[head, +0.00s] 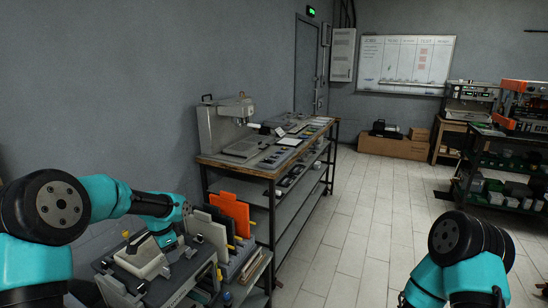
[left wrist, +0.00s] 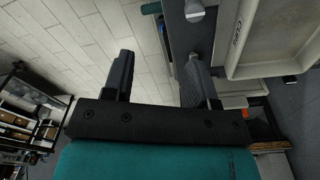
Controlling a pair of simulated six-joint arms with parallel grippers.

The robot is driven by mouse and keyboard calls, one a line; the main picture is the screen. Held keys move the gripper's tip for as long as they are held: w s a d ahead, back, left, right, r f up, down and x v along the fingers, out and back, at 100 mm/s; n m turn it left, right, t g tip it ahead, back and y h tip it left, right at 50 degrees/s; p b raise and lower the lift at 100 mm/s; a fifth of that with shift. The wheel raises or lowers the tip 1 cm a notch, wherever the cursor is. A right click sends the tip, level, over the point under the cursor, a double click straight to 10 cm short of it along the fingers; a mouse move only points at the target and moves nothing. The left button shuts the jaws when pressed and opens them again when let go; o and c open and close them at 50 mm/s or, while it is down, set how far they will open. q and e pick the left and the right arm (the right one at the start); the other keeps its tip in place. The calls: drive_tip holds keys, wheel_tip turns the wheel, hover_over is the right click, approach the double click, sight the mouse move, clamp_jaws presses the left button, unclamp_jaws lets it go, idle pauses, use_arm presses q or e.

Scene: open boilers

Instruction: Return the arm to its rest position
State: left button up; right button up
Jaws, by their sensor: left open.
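My left arm comes in from the left in the head view and bends down over a low bench (head: 262,262) with equipment. My left gripper (left wrist: 160,60) shows clearly in the left wrist view.
An orange panel (head: 231,213) and a pale panel (head: 206,236) stand upright close to the left arm. A long workbench (head: 262,172) with a grey machine (head: 222,125) runs along the wall behind. Tiled floor (head: 345,215) lies open in the middle. Shelves (head: 500,165) stand at right.

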use_arm(q)
drive_tip(key=s+d+f+n+h, duration=0.1)
drive_tip(key=s+d+f, duration=0.2)
drive_tip(key=f, duration=0.4)
drive_tip(key=s+d+f+n+h, duration=0.1)
drive_tip(key=s+d+f+n, duration=0.2)
drive_tip(key=f, duration=0.4)
drive_tip(key=s+d+f+n, duration=0.2)
drive_tip(key=s+f, duration=0.2)
drive_tip(key=s, duration=0.3)
drive_tip(key=s+d+f+n, duration=0.2)
drive_tip(key=s+f, duration=0.3)
drive_tip(key=s, duration=0.3)
drive_tip(key=s+d+f+n+h, duration=0.1)
drive_tip(key=s+d+f+n, duration=0.2)
drive_tip(key=s, duration=0.5)
drive_tip(key=shift+x, duration=1.2)
drive_tip(key=shift+d, duration=0.15)
